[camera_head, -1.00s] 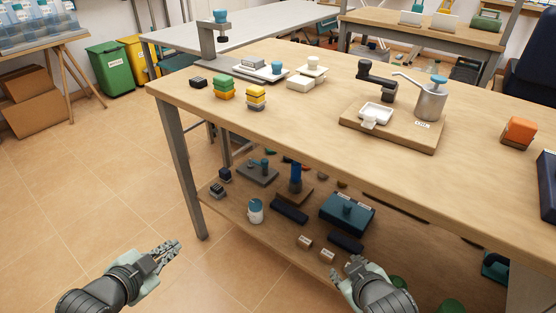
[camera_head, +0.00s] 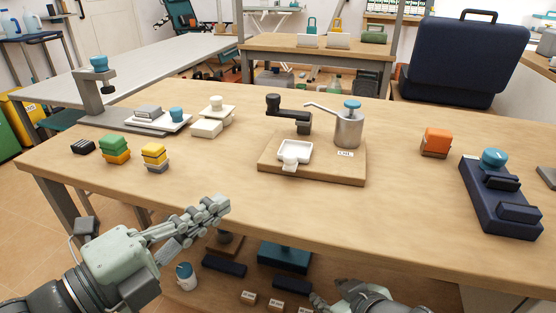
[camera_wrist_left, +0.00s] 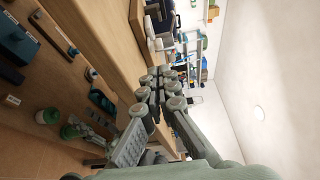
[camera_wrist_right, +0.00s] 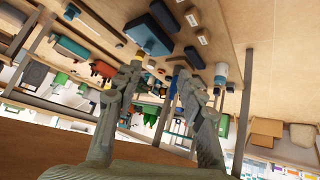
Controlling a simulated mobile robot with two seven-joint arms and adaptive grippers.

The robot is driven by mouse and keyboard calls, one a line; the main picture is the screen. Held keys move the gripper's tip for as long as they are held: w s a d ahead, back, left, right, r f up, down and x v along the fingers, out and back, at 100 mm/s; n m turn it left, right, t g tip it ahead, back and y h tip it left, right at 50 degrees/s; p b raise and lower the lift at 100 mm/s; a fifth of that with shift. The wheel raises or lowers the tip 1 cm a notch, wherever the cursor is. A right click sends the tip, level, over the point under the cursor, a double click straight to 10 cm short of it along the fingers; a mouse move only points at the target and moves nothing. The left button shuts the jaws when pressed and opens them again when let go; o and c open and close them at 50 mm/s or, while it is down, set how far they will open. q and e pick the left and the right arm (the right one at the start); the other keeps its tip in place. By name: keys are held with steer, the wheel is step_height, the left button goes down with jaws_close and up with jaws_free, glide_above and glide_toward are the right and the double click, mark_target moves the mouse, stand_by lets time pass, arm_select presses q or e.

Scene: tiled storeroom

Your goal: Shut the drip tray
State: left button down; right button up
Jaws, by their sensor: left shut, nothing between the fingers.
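The drip tray (camera_head: 296,150) is a shallow white tray with a white front handle (camera_head: 290,162). It sits at the front left of a wooden dispenser board (camera_head: 335,173), below a black arm (camera_head: 288,113) and beside a metal pump canister (camera_head: 348,130). My left gripper (camera_head: 222,203) is shut and empty at the table's front edge, left of and nearer than the tray, not touching it. Its fingers also show close together in the left wrist view (camera_wrist_left: 162,82). My right gripper (camera_head: 318,300) is low, in front of the table; its fingers stand apart and empty in the right wrist view (camera_wrist_right: 158,75).
Yellow blocks (camera_head: 154,155), green-yellow blocks (camera_head: 114,150) and a white stand (camera_head: 208,127) are on the table's left. An orange block (camera_head: 436,141) and dark blue device (camera_head: 500,200) are at right. The tabletop before the board is clear. A lower shelf holds several items.

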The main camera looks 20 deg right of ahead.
arm_select(q)
steer(key=p, duration=0.1)
glide_toward(281, 163)
steer(key=d, duration=0.2)
steer(key=d+r, duration=0.2)
steer(key=d, duration=0.1)
steer(key=shift+w+d+r, duration=0.25)
steer(key=shift+w+d, duration=0.05)
steer(key=shift+w, duration=0.05)
arm_select(e)
steer(key=s+d+f+g+h, duration=0.1)
steer(key=s+d+f+g, duration=0.1)
steer(key=s+d+g, duration=0.1)
steer(key=shift+s+d+f+m+h, duration=0.35)
steer(key=shift+s+d, duration=0.35)
steer(key=shift+s, duration=0.45)
arm_select(q)
steer(key=shift+w, duration=0.1)
